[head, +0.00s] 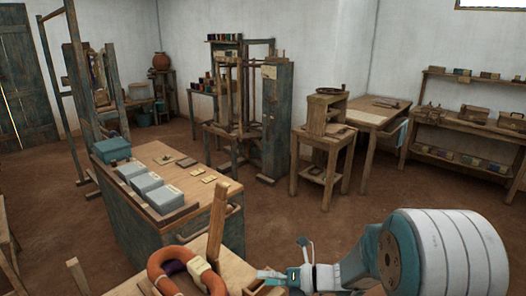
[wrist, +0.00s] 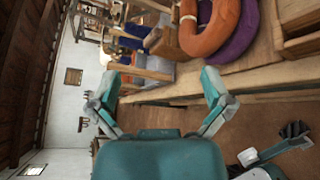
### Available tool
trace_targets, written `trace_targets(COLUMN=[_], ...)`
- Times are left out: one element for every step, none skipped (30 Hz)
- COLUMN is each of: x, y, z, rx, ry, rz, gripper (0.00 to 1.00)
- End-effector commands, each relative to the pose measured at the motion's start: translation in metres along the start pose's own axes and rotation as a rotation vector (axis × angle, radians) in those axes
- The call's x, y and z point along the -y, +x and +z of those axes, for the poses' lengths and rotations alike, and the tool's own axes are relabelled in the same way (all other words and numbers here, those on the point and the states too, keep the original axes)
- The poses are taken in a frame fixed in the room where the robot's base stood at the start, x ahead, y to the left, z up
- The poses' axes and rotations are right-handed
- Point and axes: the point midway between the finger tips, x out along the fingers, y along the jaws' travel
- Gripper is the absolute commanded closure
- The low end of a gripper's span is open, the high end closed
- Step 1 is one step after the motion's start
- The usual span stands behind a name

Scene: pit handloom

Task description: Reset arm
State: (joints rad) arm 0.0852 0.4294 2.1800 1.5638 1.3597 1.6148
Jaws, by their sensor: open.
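My gripper (head: 268,277) is at the lower middle of the head view, by the right edge of a near wooden table. In the wrist view my gripper (wrist: 160,84) has its two teal fingers spread wide apart with nothing between them. An orange ring (head: 157,260) lies on that table to the left of my gripper, with a purple piece (head: 175,267) by it. The wrist view, turned on its side, shows the orange ring (wrist: 213,38) and a purple ring (wrist: 240,42) beyond the fingers, apart from them.
A wooden post (head: 216,222) rises from the near table, left of my gripper. A workbench (head: 168,228) with grey boxes (head: 150,192) stands behind. Looms, a side table (head: 372,112) and shelves (head: 470,128) line the back. Brown floor (head: 290,212) is open in the middle.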

Motion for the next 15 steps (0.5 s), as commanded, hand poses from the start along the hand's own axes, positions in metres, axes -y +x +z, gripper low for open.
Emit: trace_targets(x=[-0.008, -0.012, -0.017, -0.021, -0.026, -0.033, -0.038, -0.043, -0.051, -0.057, -0.062, -0.069, -0.074, -0.078, -0.083], y=[-0.003, -0.004, -0.006, -0.008, -0.009, -0.011, -0.013, -0.015, -0.018, -0.021, -0.024, -0.030, -0.034, -0.038, -0.045], z=[-0.003, -0.005, -0.009, -0.011, -0.015, -0.019, -0.023, -0.028, -0.034, -0.039, -0.045, -0.052, -0.057, -0.062, -0.069], rx=[-0.025, -0.043, -0.068, -0.089, -0.112, -0.145, -0.173, -0.204, -0.250, -0.288, -0.328, -0.382, -0.424, -0.465, -0.523], ry=[-0.057, -0.093, -0.145, -0.188, -0.234, -0.302, -0.357, -0.420, -0.512, -0.587, -0.664, -0.769, -0.846, -0.924, -1.027], rz=[-0.009, -0.015, -0.023, -0.029, -0.035, -0.045, -0.053, -0.061, -0.073, -0.081, -0.089, -0.099, -0.105, -0.111, -0.117], gripper=[0.00, 0.00, 0.00, 0.00, 0.00, 0.00, 0.00, 0.00, 0.00, 0.00, 0.00, 0.00, 0.00, 0.00, 0.00])
